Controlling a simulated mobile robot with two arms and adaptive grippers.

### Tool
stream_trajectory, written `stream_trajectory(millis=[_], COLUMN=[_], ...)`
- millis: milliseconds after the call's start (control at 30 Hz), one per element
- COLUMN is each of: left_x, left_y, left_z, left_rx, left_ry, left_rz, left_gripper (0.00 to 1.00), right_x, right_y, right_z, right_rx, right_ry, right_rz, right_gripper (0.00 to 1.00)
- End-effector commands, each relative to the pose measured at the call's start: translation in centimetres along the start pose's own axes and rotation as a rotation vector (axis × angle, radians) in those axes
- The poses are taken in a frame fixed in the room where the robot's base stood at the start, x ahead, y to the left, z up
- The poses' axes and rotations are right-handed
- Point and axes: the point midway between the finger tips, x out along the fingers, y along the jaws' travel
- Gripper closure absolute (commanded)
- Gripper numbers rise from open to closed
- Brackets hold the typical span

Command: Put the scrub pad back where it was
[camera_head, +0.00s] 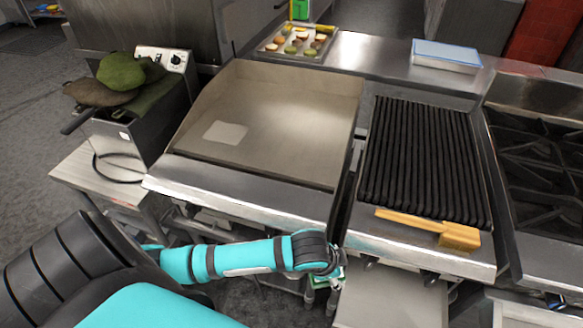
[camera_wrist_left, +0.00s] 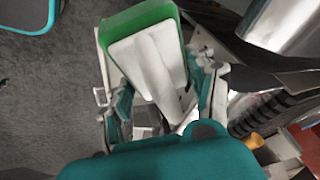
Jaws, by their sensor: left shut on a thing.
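The scrub pad (camera_wrist_left: 152,62) shows in the left wrist view as a green pad with a white backing and handle. My left gripper (camera_wrist_left: 160,105) is shut on it, with one finger on each side. In the head view my left gripper (camera_head: 335,272) is low in front of the counter, near the gap between the griddle and the grill. Only a small green part of the pad (camera_head: 317,282) shows there; the rest is hidden by the arm and gripper. A pale square patch (camera_head: 226,132) lies on the flat griddle (camera_head: 290,110). My right gripper is not in view.
A burner stove (camera_head: 540,165) stands at right. A fryer (camera_head: 160,110) with dark green cloth items (camera_head: 120,72) stands at left.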

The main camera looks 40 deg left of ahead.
Motion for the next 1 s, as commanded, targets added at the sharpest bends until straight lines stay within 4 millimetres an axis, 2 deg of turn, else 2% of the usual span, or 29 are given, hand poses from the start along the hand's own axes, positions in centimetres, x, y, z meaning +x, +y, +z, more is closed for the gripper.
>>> stream_trajectory(millis=[33,200,500,700,900,1000], left_x=[-1.9,-6.7,-12.5,-14.0,-15.2,-16.6], left_y=[-0.9,-3.2,-6.0,-6.8,-7.6,-8.2], left_z=[-1.3,-3.6,-6.2,-7.3,-7.1,-8.2], left_rx=[-0.057,-0.24,-0.457,-0.495,-0.553,-0.595], left_ry=[0.003,-0.037,-0.086,-0.089,-0.117,-0.117], left_rz=[-0.027,-0.101,-0.188,-0.212,-0.24,-0.255], left_gripper=[0.68,0.68,0.68,0.68,0.68,0.68], right_x=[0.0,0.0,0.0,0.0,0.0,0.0], right_y=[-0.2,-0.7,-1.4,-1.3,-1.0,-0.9], right_z=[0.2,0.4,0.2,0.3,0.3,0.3], right_rx=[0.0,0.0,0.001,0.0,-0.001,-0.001], right_ry=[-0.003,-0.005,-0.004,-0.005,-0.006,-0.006], right_rz=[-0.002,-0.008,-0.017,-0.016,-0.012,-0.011], right_gripper=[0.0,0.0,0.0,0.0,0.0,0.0])
